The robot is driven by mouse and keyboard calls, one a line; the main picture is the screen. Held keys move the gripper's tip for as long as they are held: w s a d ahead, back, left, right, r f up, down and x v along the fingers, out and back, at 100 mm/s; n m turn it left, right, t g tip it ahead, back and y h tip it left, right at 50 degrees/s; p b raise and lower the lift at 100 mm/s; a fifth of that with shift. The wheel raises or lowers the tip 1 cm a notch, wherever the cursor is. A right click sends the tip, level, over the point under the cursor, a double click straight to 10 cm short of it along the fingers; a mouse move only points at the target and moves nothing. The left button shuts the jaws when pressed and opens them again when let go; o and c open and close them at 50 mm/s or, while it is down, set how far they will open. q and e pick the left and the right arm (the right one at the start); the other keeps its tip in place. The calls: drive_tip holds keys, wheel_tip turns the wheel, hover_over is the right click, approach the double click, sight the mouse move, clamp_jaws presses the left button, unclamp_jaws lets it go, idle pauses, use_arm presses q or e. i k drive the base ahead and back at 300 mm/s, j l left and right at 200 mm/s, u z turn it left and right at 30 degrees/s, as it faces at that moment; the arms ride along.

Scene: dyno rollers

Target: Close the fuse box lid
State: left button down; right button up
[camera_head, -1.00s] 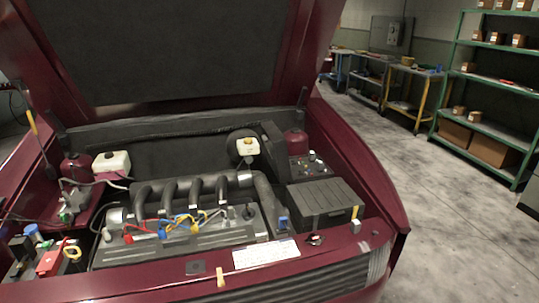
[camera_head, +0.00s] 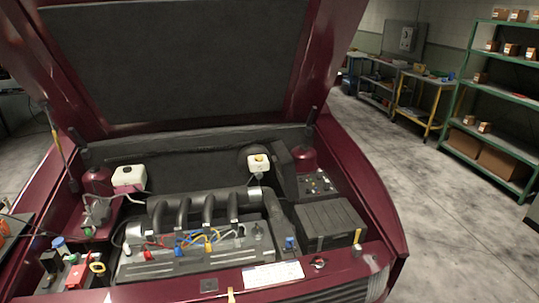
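The fuse box (camera_head: 317,184) appears to be the small dark box at the right rear of the engine bay, with several small pale and dark parts showing inside. A dark panel (camera_head: 283,165), apparently its lid, stands raised along the box's left side, so the box is open. Neither of my grippers is in the head view.
A ribbed dark grey box (camera_head: 331,222) sits in front of the fuse box. The engine (camera_head: 190,262) with coloured wires fills the middle. The raised hood (camera_head: 175,65) overhangs the bay. Open floor (camera_head: 450,225) lies right of the car, before green shelves (camera_head: 492,145).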

sight(284, 164)
drive_tip(key=i+l+u, duration=0.1)
drive_tip(key=l, duration=0.55)
drive_tip(key=i+l, duration=0.15)
drive_tip(key=l, duration=0.55)
drive_tip(key=i+l+u, duration=0.15)
drive_tip(key=l, duration=0.5)
drive_tip(key=i+l+u, duration=0.1)
drive_tip(key=l, duration=0.45)
drive_tip(key=i+l+u, duration=0.1)
drive_tip(key=l, duration=0.45)
drive_tip(key=i+l+u, duration=0.1)
drive_tip(key=l, duration=0.25)
drive_tip(key=i+l+u, duration=0.1)
drive_tip(key=l, duration=0.25)
drive_tip(key=i+l+u, duration=0.1)
drive_tip(key=l, duration=0.25)
drive_tip(key=i+l+u, duration=0.1)
drive_tip(key=l, duration=0.25)
drive_tip(key=i+l, duration=0.2)
drive_tip(key=l, duration=0.15)
drive_tip(key=i+l+u, duration=0.15)
drive_tip(key=l, duration=0.2)
drive_tip(key=i+l+u, duration=0.1)
drive_tip(key=l, duration=0.25)
drive_tip(key=i+l+u, duration=0.1)
drive_tip(key=l, duration=0.3)
drive_tip(key=i+l, duration=0.15)
drive_tip(key=l, duration=0.2)
drive_tip(key=u, duration=0.05)
